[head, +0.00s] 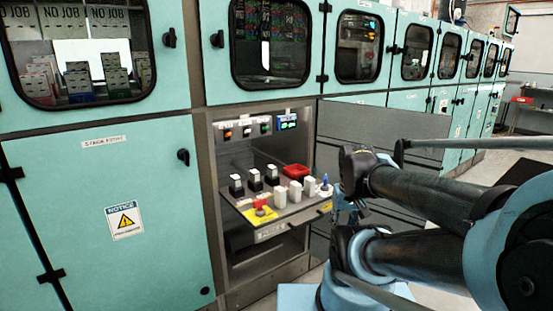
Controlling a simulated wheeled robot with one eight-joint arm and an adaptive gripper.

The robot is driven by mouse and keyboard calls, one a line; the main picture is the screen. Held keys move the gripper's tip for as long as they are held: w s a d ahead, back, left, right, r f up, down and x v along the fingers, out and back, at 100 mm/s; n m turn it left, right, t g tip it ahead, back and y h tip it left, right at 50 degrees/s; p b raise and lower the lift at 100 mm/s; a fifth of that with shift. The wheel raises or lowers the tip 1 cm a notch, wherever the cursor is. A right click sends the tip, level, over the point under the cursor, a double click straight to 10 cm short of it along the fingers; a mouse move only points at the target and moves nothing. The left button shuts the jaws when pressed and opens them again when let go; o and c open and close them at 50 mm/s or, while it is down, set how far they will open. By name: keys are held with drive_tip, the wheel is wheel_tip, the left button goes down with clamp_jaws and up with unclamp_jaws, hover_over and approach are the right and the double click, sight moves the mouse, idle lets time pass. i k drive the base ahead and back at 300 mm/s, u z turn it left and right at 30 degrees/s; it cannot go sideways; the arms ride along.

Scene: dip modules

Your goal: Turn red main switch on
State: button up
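A red knob (261,203) sits on a yellow plate at the front left of a pulled-out control shelf (283,212) in the open cabinet bay. It looks like the red main switch, but it is too small to read its position. My arm's dark and blue links fill the right side of the head view, to the right of the shelf. I cannot make out my gripper or its fingers, and nothing of mine visibly touches the red knob.
Small lit indicators (247,131) line the bay's top. A teal cabinet door with a notice sign (124,220) is at left. A grey panel (375,135) is at right.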

sight(258, 204)
drive_tip(key=z, duration=1.25)
drive_tip(key=k, duration=1.4)
drive_tip(key=u, duration=1.3)
drive_tip(key=i, duration=0.5)
drive_tip(key=z, duration=0.05)
